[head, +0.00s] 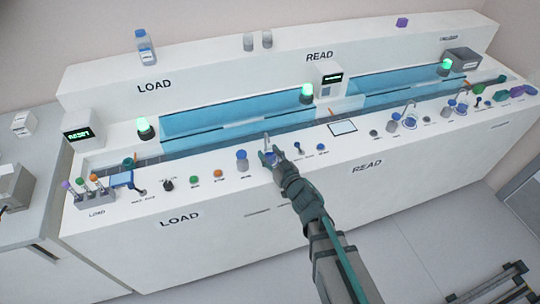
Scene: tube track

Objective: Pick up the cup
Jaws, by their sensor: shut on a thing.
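My gripper (268,156) is at the end of my dark arm, low over the front ledge of the white bench, near the middle. It is shut on a small pale and blue thing between its fingers, which looks like the cup. The fingers hide most of it, and I cannot tell whether it touches the ledge. A grey jar with a blue top (242,160) stands just left of my gripper.
Small knobs and a joystick (297,148) line the ledge on both sides. Behind is the blue track channel (220,119) with green lamps (307,92). A tube rack (96,198) stands at left, flasks (409,121) at right. Two grey containers (249,42) and a bottle (146,48) stand on the top shelf.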

